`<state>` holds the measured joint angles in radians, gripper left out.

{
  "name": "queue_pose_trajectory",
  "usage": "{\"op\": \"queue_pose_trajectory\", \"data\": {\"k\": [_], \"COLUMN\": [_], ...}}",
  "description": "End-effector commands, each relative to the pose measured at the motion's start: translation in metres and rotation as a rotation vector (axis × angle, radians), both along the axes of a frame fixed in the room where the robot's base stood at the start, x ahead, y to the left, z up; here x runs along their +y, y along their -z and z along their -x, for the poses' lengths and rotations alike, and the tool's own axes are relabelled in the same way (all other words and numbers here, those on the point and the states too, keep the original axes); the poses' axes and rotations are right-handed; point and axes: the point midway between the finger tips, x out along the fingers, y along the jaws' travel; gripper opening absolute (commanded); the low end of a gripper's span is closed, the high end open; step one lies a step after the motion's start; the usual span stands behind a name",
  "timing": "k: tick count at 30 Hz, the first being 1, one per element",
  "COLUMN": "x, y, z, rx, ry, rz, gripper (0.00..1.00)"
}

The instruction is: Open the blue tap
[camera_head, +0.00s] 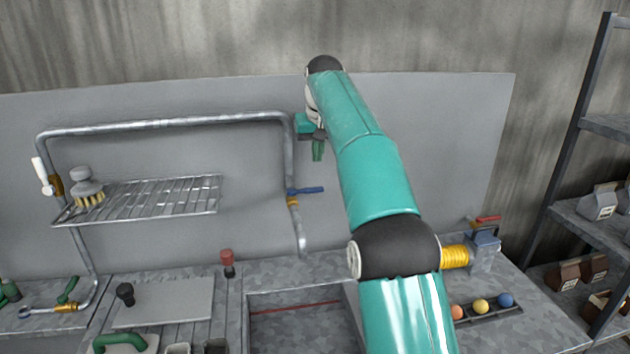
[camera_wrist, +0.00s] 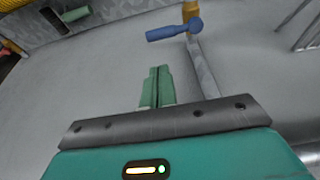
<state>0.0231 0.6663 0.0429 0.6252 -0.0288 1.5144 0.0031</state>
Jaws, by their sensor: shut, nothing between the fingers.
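The blue tap (camera_head: 306,190) is a blue lever handle on a grey pipe above the sink, with a yellow-orange fitting just below it. In the head view the lever points right, away from the pipe. In the wrist view the blue tap (camera_wrist: 174,30) is at the top, beyond the fingertips and a little to the right. My gripper (camera_head: 318,150) is above the tap in the head view, with its green fingers pointing down. In the wrist view my gripper (camera_wrist: 157,88) has its fingers together and empty, apart from the tap.
The grey pipe (camera_head: 180,122) runs along the wall to the left. A wire rack (camera_head: 150,198) holds a brush (camera_head: 86,187). A sink basin (camera_head: 300,322) lies below the tap. A red-handled valve (camera_head: 486,222) stands on the counter at right. The wall around the tap is clear.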

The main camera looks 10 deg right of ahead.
Motion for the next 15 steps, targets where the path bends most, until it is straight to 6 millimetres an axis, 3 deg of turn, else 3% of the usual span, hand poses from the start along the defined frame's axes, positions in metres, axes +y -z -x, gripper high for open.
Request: {"op": "queue_pose_trajectory", "data": {"k": [8, 15], "x": [0.0, 0.0], "y": [0.011, 0.05], "z": [-0.003, -0.017], "rx": [0.002, 0.003], "ry": [0.0, 0.0], "rz": [0.0, 0.0], "gripper": [0.0, 0.0]}}
